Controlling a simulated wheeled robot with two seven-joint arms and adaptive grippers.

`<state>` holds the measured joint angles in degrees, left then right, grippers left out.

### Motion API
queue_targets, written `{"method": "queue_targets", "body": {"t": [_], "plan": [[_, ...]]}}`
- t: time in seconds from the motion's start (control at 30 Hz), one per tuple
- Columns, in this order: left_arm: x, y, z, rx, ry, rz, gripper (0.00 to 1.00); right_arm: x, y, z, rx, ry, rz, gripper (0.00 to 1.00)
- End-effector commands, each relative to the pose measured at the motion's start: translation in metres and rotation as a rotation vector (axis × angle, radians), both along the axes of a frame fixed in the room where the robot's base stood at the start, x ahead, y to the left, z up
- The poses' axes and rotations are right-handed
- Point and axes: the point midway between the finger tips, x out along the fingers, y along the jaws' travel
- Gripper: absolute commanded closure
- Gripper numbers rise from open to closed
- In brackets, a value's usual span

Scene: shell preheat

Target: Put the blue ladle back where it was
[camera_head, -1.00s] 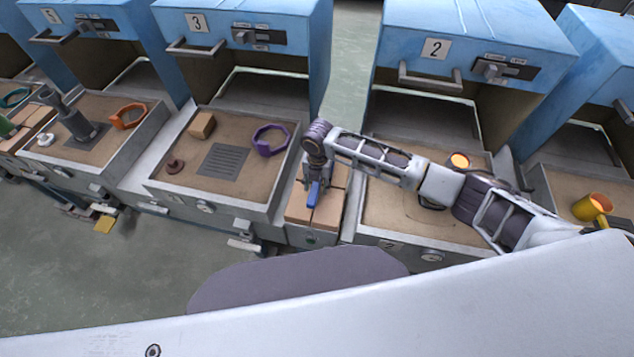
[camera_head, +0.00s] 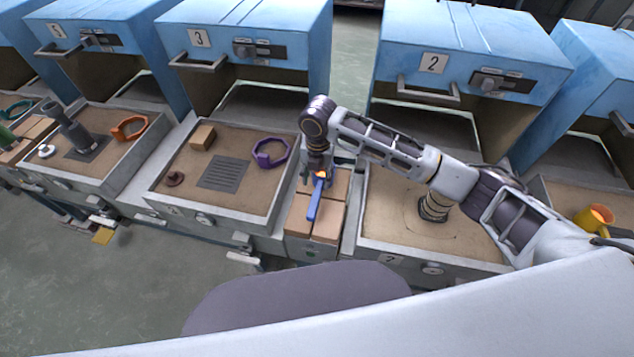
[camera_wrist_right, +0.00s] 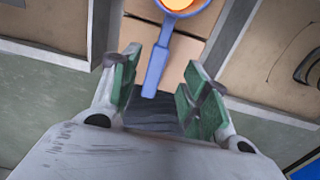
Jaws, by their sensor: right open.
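The blue ladle (camera_head: 315,200) lies on the brick-topped stand (camera_head: 329,227) between station 3 and station 2, its handle toward the front. Something orange and glowing shows in its bowl. The ladle also shows in the right wrist view (camera_wrist_right: 157,66), with its handle end between the finger pads as seen there. My right gripper (camera_head: 318,178) is above the bowl end of the ladle in the head view. In the right wrist view the green finger pads (camera_wrist_right: 157,97) are wide apart and do not touch the handle. My left gripper is not in view.
Station 3's sand tray (camera_head: 160,205) on the left holds a purple ring (camera_head: 271,154), a tan block (camera_head: 202,137) and a grate (camera_head: 223,173). Station 2's tray (camera_head: 385,247) is on the right. A yellow ladle (camera_head: 597,217) sits at the far right.

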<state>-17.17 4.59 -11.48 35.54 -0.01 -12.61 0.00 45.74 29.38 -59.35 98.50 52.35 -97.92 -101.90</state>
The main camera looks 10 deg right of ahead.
Motion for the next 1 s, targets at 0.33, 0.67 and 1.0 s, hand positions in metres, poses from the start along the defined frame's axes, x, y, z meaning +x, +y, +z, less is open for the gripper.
{"method": "queue_targets", "body": {"t": [0.33, 0.67, 1.0], "plan": [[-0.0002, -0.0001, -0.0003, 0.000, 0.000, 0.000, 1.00, -0.0007, -0.0004, 0.0123, -0.001, 0.001, 0.000, 0.54], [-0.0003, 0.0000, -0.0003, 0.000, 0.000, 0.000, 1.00, -0.0006, -0.0004, 0.0120, -0.001, 0.001, 0.000, 0.54], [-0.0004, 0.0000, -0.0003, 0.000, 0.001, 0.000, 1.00, -0.0006, -0.0004, 0.0119, -0.001, 0.001, 0.000, 0.54]]}}
